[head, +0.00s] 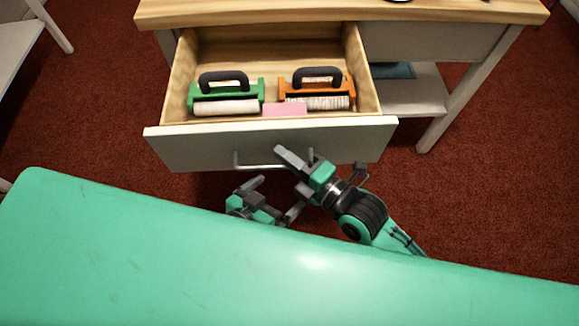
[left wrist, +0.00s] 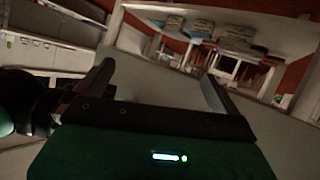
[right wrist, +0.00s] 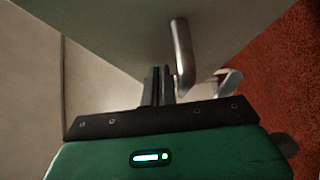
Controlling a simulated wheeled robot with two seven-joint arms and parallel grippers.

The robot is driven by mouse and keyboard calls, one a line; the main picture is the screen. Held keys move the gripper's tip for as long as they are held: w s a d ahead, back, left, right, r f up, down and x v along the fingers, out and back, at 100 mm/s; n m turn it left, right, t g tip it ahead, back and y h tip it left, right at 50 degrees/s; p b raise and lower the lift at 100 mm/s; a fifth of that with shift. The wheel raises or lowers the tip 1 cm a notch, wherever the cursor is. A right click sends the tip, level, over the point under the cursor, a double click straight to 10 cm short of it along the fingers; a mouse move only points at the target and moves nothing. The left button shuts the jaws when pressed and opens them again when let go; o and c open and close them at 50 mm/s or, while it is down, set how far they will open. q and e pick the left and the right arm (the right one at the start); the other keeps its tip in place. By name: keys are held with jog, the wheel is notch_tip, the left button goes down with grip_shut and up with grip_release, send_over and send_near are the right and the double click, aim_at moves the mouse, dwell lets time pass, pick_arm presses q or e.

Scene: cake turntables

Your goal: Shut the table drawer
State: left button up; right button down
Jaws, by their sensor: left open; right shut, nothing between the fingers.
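The table drawer (head: 268,142) is pulled well out from under the wooden tabletop (head: 340,12). Its pale front has a metal bar handle (head: 250,165). My right gripper (head: 281,152) is shut and empty, with its fingertips at the drawer front by the handle. In the right wrist view, the closed fingers (right wrist: 158,85) are beside the handle (right wrist: 182,58); whether they touch is unclear. My left gripper (head: 280,192) is open and empty, below and in front of the drawer front. Its spread fingers show in the left wrist view (left wrist: 158,76).
The drawer holds a green roller (head: 226,106), an orange roller (head: 318,103) and a pink block (head: 285,110). A lower shelf (head: 415,97) with a dark teal item (head: 393,71) is at right. Red carpet (head: 80,115) is clear on the left.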

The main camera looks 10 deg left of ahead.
aim_at(283, 107)
jog(key=shift+w, duration=0.2)
jog(key=w, duration=0.2)
jog(key=w+a, duration=0.1)
jog(key=w, duration=0.2)
jog(key=w+a+b, duration=0.1)
jog(key=w, duration=0.2)
jog(key=shift+w+a, duration=0.15)
jog(key=shift+a, duration=0.1)
jog(key=w, duration=0.2)
jog(key=w+a, duration=0.1)
jog(key=w, duration=0.1)
jog(key=shift+w+a+b, duration=0.2)
jog(key=shift+w+b, duration=0.15)
jog(key=shift+w+a, duration=0.15)
jog(key=shift+w, duration=0.3)
pick_arm(q)
jog(key=r+t, duration=0.1)
jog(key=w+r+t, duration=0.1)
jog(key=w+d+r+t+h, duration=0.1)
jog(key=shift+r, duration=0.35)
